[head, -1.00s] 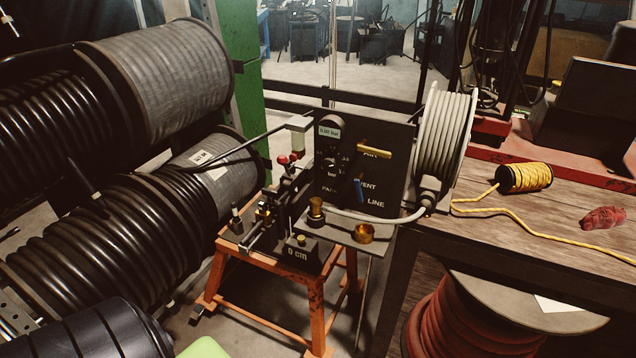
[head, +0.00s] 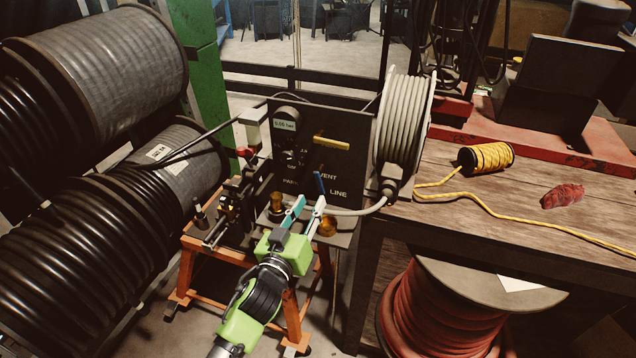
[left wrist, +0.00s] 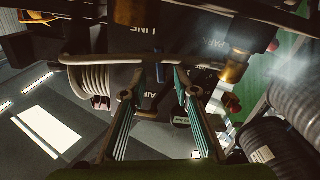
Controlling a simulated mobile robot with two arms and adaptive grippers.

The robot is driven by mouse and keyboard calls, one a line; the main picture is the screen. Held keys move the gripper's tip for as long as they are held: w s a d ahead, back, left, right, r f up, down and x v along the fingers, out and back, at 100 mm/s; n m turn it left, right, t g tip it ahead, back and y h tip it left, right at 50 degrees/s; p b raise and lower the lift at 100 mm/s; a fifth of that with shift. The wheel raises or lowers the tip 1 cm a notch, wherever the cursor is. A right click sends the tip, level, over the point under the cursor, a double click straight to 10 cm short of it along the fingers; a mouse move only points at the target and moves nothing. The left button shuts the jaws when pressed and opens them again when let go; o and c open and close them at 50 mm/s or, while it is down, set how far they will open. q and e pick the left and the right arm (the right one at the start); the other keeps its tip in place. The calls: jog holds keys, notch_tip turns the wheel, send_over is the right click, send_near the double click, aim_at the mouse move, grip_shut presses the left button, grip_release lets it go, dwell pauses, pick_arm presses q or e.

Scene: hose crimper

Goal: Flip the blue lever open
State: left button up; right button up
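The blue lever (head: 319,183) is on the dark front panel (head: 345,150) of the crimper, below the yellow lever (head: 331,142). The open fingers also show in the left wrist view (left wrist: 153,75), facing the panel. I cannot tell whether a fingertip touches the lever. My right gripper is not in view.
A brass fitting (head: 328,226) and a pale hose (head: 350,211) lie close to the fingers. A white hose reel (head: 405,125) stands right of the panel. Large cable drums (head: 105,85) crowd the left. A wooden bench (head: 450,212) is at right.

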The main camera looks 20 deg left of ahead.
aim_at(319, 187)
pick_arm(q)
jog(key=w, duration=0.8)
jog(key=shift+d+p, duration=0.15)
jog(key=shift+p, duration=0.25)
grip_shut()
